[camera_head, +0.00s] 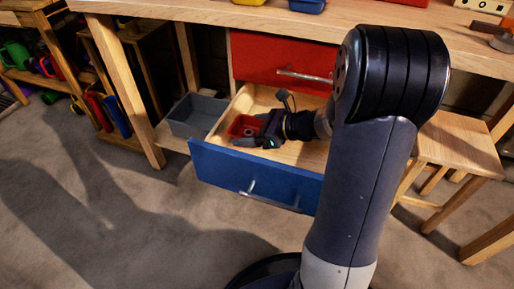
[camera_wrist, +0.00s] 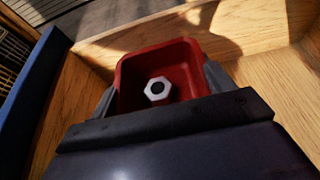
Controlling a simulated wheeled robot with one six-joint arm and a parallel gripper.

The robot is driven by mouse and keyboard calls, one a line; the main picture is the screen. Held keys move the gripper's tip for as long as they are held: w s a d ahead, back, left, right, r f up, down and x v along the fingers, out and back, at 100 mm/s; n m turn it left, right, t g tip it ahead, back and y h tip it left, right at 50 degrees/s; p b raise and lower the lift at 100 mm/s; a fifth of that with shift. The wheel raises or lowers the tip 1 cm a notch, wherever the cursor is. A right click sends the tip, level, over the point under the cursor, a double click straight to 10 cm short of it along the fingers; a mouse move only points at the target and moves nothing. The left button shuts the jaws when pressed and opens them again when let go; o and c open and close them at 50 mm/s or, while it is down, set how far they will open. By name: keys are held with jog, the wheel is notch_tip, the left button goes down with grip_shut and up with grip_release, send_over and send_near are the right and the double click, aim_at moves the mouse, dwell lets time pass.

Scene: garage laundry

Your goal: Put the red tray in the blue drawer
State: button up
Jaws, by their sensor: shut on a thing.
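The blue drawer (camera_head: 256,178) is pulled out below a workbench, with its wooden inside showing. The red tray (camera_head: 240,124) is inside the drawer's space, toward its left end. In the wrist view the red tray (camera_wrist: 192,58) sits between my two fingers and holds a silver hex nut (camera_wrist: 158,90). My gripper (camera_head: 256,134) is shut on the tray, reaching down into the drawer. In the wrist view my gripper (camera_wrist: 160,88) has a finger on each side of the tray. I cannot tell whether the tray's underside touches the drawer floor.
A shut red drawer (camera_head: 275,60) is above the blue one. A grey bin (camera_head: 197,115) stands just left of the blue drawer. A wooden stool (camera_head: 458,146) is at the right. Shelves with coloured bins are at the far left. The floor in front is clear.

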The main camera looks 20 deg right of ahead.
aim_at(250, 150)
jog(key=shift+f+b, duration=1.2)
jog(key=shift+f, duration=1.45)
jog(key=shift+f, duration=0.2)
jog(key=o, duration=1)
jog(key=shift+r, duration=0.1)
jog(key=shift+r, duration=0.2)
jog(key=p+v, duration=0.4)
jog(key=v, duration=0.6)
jog(key=shift+s+d+p, duration=0.1)
jog(key=shift+d+p, duration=0.1)
jog(key=shift+p, duration=0.1)
jog(key=shift+s+d+r, duration=0.15)
jog(key=shift+s+d, duration=0.3)
jog(key=shift+d, duration=0.15)
